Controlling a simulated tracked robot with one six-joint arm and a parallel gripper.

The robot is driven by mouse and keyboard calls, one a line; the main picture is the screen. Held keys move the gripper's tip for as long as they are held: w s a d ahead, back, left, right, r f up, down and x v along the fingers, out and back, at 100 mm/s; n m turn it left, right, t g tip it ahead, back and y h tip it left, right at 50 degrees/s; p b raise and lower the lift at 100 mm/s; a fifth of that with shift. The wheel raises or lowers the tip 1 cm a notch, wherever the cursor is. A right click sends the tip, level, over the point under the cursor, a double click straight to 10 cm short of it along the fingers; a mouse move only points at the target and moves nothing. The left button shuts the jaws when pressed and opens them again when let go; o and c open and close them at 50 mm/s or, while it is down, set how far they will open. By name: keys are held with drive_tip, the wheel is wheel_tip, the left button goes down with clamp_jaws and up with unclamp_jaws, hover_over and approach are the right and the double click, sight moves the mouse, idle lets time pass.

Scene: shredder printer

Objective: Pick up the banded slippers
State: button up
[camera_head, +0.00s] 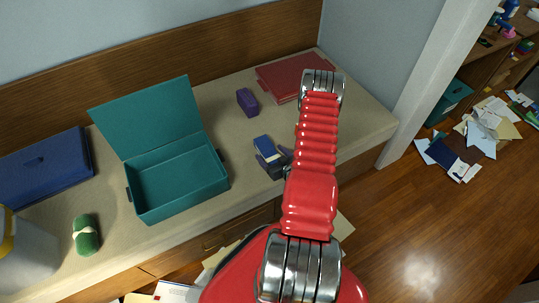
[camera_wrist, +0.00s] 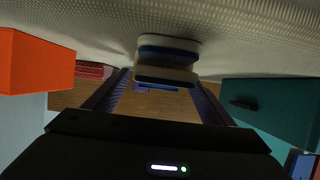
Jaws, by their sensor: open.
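The banded slippers (camera_head: 265,148) appear to be the small dark-blue bundle with a pale band on the beige counter, right of the open teal box. In the wrist view, which looks upside down, the blue and pale layered bundle (camera_wrist: 168,60) sits in line with the gap between the fingers. My gripper (camera_wrist: 160,82) is open, one finger on each side of that gap. I cannot tell whether the bundle is between the fingertips or just beyond them. In the head view, my red arm hides most of the gripper; a dark part shows beside the bundle.
The open teal box (camera_head: 178,186) stands left of the bundle. A purple block (camera_head: 247,101) and red folder (camera_head: 292,76) lie farther back. A green banded roll (camera_head: 86,236) and blue case (camera_head: 45,168) are at left. An orange box (camera_wrist: 35,62) shows in the wrist view.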

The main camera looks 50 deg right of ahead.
sight(271, 153)
drive_tip(key=shift+w+d+f, duration=0.1)
drive_tip(key=shift+w, duration=0.15)
drive_tip(key=shift+c, duration=0.6)
drive_tip(key=c, duration=1.1)
drive_tip(key=shift+r, duration=5.05)
